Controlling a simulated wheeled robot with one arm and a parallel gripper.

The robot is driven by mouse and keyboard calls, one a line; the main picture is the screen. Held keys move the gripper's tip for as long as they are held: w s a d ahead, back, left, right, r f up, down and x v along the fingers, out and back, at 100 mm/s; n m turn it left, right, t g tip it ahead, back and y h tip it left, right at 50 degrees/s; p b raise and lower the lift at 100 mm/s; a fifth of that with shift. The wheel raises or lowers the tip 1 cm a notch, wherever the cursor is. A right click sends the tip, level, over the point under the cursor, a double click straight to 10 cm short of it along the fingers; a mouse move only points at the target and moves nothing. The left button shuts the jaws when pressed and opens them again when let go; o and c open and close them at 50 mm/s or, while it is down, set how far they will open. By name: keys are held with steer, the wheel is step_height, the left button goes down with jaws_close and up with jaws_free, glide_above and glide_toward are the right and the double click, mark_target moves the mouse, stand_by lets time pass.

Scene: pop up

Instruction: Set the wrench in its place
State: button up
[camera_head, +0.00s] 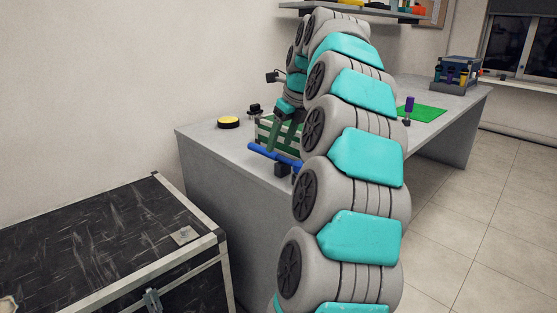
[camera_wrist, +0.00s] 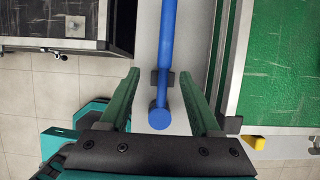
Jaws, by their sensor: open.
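A long blue bar-shaped tool (camera_head: 273,155), which may be the wrench, lies near the front edge of the grey workbench (camera_head: 215,145). In the wrist view the blue bar (camera_wrist: 168,40) runs up the picture, its rounded end towards me, with a small black block (camera_wrist: 162,82) at it. The bar's far end is out of the wrist view.
A green box (camera_head: 266,128) with a light rim stands right behind the bar. A yellow-topped round button (camera_head: 228,122) is to its left. A green mat (camera_head: 422,112), a purple-handled tool (camera_head: 409,105) and a blue-framed crate (camera_head: 456,72) are farther right. A black chest (camera_head: 100,235) stands front left.

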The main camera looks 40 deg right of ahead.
mark_target(277, 154)
steer(key=shift+d+p+x, duration=0.15)
steer(key=shift+x, duration=1.2)
steer(key=shift+d+p+x, duration=0.15)
steer(key=shift+d+x, duration=0.05)
steer(key=shift+x, duration=1.15)
steer(key=shift+s, duration=0.1)
jaws_close()
